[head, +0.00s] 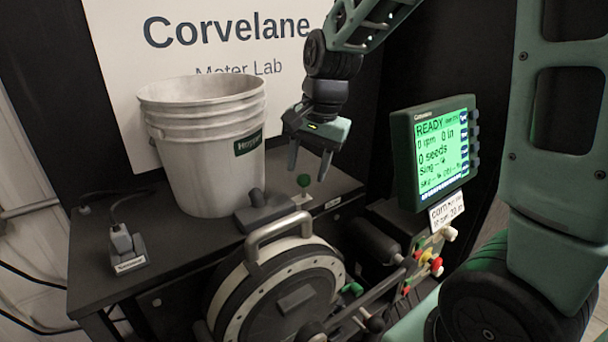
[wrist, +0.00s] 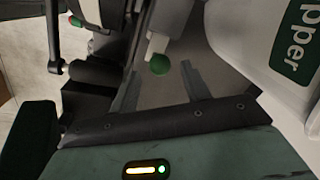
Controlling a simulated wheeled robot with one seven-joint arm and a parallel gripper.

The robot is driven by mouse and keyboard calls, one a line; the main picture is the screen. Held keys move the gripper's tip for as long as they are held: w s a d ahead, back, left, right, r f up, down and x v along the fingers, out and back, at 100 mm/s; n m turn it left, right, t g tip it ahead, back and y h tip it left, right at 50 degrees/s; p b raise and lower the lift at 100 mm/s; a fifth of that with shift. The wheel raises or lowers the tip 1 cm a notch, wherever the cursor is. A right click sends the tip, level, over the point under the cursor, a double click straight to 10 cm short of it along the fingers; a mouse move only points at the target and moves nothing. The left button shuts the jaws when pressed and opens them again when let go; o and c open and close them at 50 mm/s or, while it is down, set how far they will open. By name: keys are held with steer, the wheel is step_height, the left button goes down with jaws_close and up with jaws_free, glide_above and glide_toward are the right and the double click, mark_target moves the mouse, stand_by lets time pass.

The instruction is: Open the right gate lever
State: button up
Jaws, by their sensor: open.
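My gripper (head: 309,172) points down, open and empty, just above and behind this knob in the picture. In the wrist view the green knob (wrist: 160,64) shows in line with the gap between the two fingertips (wrist: 162,76), beyond them and apart from them. A pale stem runs up from the knob there. Another green handle (head: 352,288) sits lower, right of the round seed meter (head: 285,290).
The white bucket (head: 205,150) stands close on the left and also shows in the wrist view (wrist: 285,50). A green-screened monitor (head: 443,150) stands right of my gripper. A small device (head: 125,247) sits at the bench's left.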

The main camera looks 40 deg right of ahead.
mark_target(305, 174)
steer(key=shift+w+a+f, duration=0.1)
steer(key=shift+w+f, duration=0.05)
steer(key=shift+f, duration=0.8)
steer(key=shift+w+a+f, duration=0.1)
steer(key=shift+w+f, duration=0.05)
steer(key=shift+f, duration=0.75)
jaws_close()
steer(key=d, duration=0.5)
jaws_free()
